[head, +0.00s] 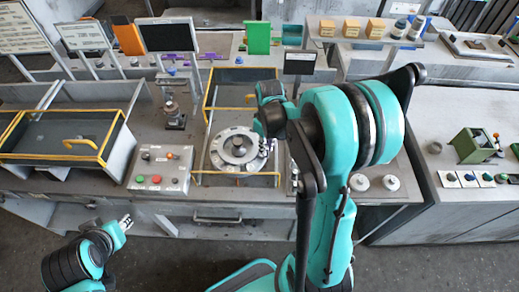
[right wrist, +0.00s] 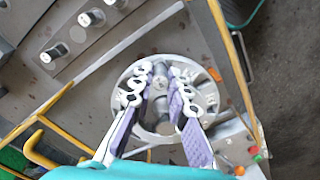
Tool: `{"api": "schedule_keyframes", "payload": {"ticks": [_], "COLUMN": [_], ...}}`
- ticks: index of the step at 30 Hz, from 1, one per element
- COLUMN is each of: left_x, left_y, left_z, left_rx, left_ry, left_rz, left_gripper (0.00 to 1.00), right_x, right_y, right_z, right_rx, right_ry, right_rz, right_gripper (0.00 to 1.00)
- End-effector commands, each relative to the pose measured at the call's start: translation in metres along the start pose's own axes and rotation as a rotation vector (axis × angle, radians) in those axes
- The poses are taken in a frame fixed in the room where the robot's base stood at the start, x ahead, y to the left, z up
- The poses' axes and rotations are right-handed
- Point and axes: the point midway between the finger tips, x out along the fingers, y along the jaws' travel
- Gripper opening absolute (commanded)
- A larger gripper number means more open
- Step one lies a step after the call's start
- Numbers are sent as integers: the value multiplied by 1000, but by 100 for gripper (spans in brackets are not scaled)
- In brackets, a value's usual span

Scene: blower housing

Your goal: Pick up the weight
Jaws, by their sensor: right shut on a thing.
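My right gripper (head: 268,147) is over the right side of a round grey metal fixture (head: 230,154) in the head view. In the right wrist view its two white and purple fingers (right wrist: 165,85) are closed around a small grey metal piece (right wrist: 159,88), which I take to be the weight. The round fixture (right wrist: 128,118) lies behind it; I cannot tell whether the piece touches the fixture. My left gripper (head: 125,222) is at the lower left, away from the bench, too small to tell open from shut.
Yellow rails (head: 208,98) frame the round fixture. A button panel (head: 160,169) is to its left. Pale knobbed cylinders (head: 389,183) stand to the right on the bench. A yellow-edged tray (head: 60,157) is at far left. A small black screen (head: 299,64) stands behind my right arm.

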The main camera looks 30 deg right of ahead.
Motion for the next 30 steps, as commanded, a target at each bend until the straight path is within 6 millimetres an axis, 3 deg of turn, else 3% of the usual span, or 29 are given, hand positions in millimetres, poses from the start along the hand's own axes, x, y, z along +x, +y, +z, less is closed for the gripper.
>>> {"api": "schedule_keyframes", "payload": {"ticks": [6,12,30], "left_x": [-8,-11,-38], "left_y": [0,0,0], "left_z": [-5,-8,-28], "left_rx": [0,0,0], "left_ry": [0,0,0], "left_rz": [0,0,0], "left_gripper": [32,32,32], "right_x": [-32,-50,-97], "right_y": [27,43,48], "right_z": [43,68,77], "right_rx": [5,3,-1], "right_ry": [0,0,0], "right_rz": [0,0,0], "right_gripper": [0,0,0]}}
